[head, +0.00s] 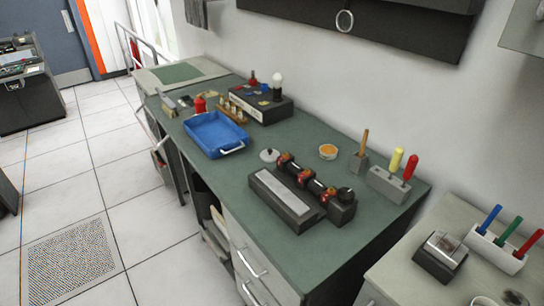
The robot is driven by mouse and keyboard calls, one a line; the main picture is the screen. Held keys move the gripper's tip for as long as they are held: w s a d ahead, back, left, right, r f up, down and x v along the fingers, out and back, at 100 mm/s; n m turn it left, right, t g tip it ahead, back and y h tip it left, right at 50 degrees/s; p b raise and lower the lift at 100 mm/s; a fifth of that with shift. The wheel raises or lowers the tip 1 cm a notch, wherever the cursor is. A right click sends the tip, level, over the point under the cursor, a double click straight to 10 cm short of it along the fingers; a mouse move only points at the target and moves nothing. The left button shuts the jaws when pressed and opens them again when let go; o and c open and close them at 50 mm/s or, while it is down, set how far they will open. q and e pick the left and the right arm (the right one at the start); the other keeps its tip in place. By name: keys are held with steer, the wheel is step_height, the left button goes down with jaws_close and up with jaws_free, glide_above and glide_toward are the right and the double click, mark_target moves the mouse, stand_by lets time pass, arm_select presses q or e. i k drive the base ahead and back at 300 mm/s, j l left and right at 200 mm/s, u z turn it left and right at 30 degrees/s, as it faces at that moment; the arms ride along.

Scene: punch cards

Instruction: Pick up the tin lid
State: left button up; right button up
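What looks like the tin lid (269,156) is a small pale grey disc with a knob on top. It lies on the green bench top (252,215), between the blue tray and a dark device. A small round tin (328,152) with orange contents stands open to its right, apart from it. Neither of my grippers shows in the head view.
A blue tray (212,148) stands left of the lid. A dark device with orange-banded rollers (314,186) and a grey block (283,197) sit close in front and right. Tool holders (389,186) stand at the right end. A dark box (270,109) stands behind.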

mark_target(270, 155)
steer(key=z, duration=0.4)
steer(key=i+j+z, duration=0.1)
steer(key=j+z, duration=0.6)
steer(key=z, duration=0.25)
steer(key=j+z, duration=0.45)
steer(key=k+l, duration=0.05)
